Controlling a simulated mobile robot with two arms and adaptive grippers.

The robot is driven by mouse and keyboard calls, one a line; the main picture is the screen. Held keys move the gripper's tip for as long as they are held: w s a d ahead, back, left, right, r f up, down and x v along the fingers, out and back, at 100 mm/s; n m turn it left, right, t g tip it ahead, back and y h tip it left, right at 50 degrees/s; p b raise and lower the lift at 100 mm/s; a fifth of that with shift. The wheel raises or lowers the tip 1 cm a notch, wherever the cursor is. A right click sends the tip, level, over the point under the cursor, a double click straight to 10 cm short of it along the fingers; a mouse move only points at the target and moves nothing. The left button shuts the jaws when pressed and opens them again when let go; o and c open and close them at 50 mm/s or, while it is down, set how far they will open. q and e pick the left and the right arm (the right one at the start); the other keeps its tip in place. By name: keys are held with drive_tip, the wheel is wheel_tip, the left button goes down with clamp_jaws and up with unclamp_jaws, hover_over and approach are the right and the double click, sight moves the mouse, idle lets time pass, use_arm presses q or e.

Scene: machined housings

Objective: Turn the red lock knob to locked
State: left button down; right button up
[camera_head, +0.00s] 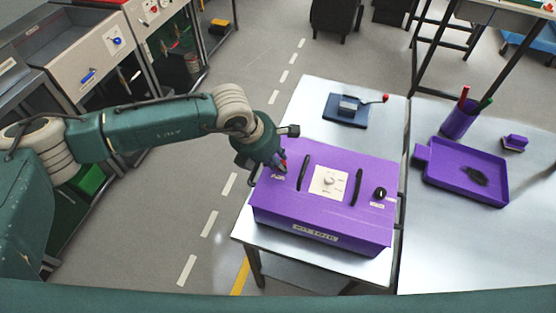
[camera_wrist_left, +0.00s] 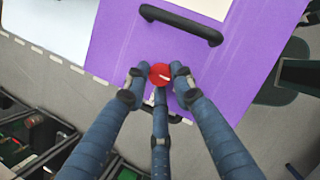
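The purple housing (camera_head: 330,215) sits on a metal table, with two black handles and a pale centre plate on its top. The red lock knob (camera_wrist_left: 160,74) is round with a pale mark on its face, near the housing's edge. My left gripper (camera_head: 279,166) is at the housing's left corner. In the wrist view its three fingers (camera_wrist_left: 160,80) close around the knob, one at each side and one below. They appear to touch it. The head view mostly hides the knob behind the fingers. A small label by it is largely covered, so its lock position is unreadable. My right gripper is out of view.
A black knob (camera_head: 380,193) is at the housing's right end. A dark blue block with a red-tipped lever (camera_head: 346,109) stands behind. A purple tray (camera_head: 466,170) and pen cup (camera_head: 459,121) are on the right table. A control bench (camera_head: 85,60) stands left, across open floor.

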use_arm(q)
drive_tip(key=shift+f+b, duration=0.15)
drive_tip(key=shift+b, duration=0.6)
drive_tip(key=m+g+b, duration=0.1)
drive_tip(key=m+b, duration=0.2)
drive_tip(key=b, duration=0.2)
drive_tip(key=m+g+b, duration=0.1)
drive_tip(key=m+b, duration=0.3)
drive_tip(key=b, duration=0.1)
drive_tip(key=w+m+g+b, duration=0.1)
drive_tip(key=m+b, duration=0.2)
drive_tip(key=b, duration=0.2)
drive_tip(key=shift+d+g+h, duration=0.1)
drive_tip(key=shift+g+h, duration=0.3)
drive_tip(key=m+g+b, duration=0.1)
drive_tip(key=m+b, duration=0.1)
drive_tip(key=m, duration=0.2)
drive_tip(key=shift+y, duration=0.4)
drive_tip(key=shift+w+d+r+m+g+y+b, duration=0.1)
drive_tip(key=shift+m+g+y+b, duration=0.2)
drive_tip(key=shift+m, duration=0.65)
drive_tip(key=shift+w+r+m+g+y+b, duration=0.15)
drive_tip(key=shift+m+g, duration=0.25)
drive_tip(key=shift+m, duration=0.55)
drive_tip(key=shift+s, duration=0.1)
drive_tip(key=c, duration=1.8)
unclamp_jaws()
drive_tip(key=shift+o, duration=0.2)
